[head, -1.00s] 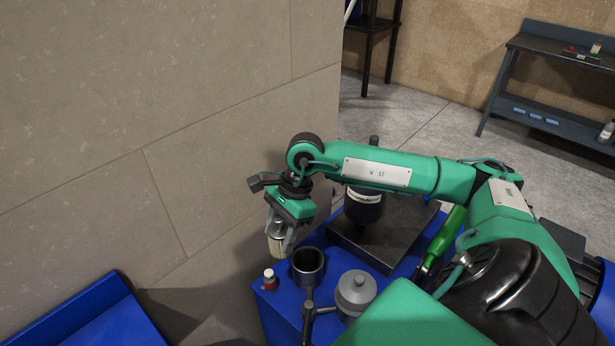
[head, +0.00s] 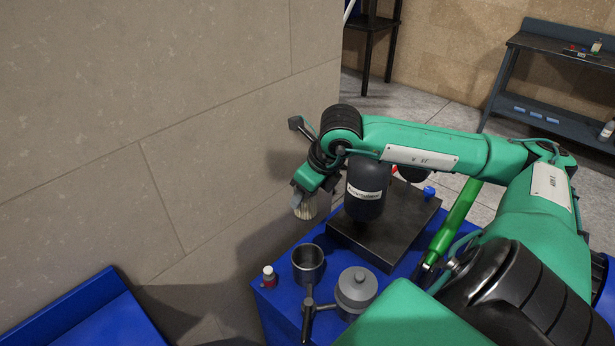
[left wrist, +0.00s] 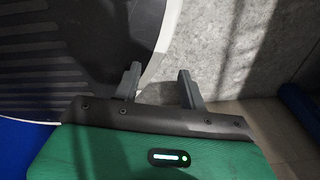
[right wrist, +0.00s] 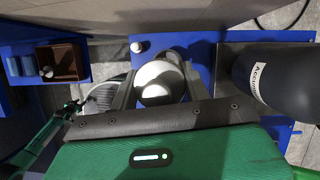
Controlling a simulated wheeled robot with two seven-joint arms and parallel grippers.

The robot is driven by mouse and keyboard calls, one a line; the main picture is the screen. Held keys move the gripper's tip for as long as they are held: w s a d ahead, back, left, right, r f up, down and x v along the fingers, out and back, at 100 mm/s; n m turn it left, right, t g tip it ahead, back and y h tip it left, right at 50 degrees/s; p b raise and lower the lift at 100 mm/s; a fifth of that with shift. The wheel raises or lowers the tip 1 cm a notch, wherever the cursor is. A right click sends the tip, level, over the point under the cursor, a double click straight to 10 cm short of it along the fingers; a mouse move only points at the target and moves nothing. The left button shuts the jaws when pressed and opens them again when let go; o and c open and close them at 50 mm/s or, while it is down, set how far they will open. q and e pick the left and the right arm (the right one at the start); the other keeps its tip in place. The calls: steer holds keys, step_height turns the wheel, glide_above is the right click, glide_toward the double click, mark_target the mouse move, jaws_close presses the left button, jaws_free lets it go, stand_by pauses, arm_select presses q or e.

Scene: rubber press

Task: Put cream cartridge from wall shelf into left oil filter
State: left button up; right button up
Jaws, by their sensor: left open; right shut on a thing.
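The cream cartridge (head: 306,208) hangs from my right gripper (head: 305,195), which is shut on it. In the right wrist view the cartridge's pale round end (right wrist: 160,82) sits between the two fingers. The left oil filter (head: 308,266) is an open grey cup on the blue bench; the cartridge is apart from it, higher in the head view. The other filter (head: 355,290), to its right, has a grey lid on. My left gripper (left wrist: 158,88) is open and empty in the left wrist view, over the floor; it is not seen in the head view.
A black accumulator (head: 366,188) stands on a dark plate (head: 400,235) close to my right gripper. The wall (head: 200,150) is close behind.

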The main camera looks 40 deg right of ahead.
steer(key=shift+d+r+m+h, duration=0.2)
steer(key=shift+r+m+h, duration=0.15)
steer(key=shift+m, duration=0.25)
steer(key=shift+f, duration=0.1)
arm_select(q)
steer(key=shift+s+a+r+p, duration=0.1)
steer(key=shift+s+p, duration=0.25)
steer(key=shift+s, duration=0.15)
steer(key=shift+s+a+r+p, duration=0.1)
steer(key=shift+s+p, duration=0.25)
steer(key=shift+s, duration=0.1)
arm_select(e)
step_height(320, 180, down, 21)
steer(key=shift+r, duration=0.15)
arm_select(q)
steer(key=shift+w, duration=0.1)
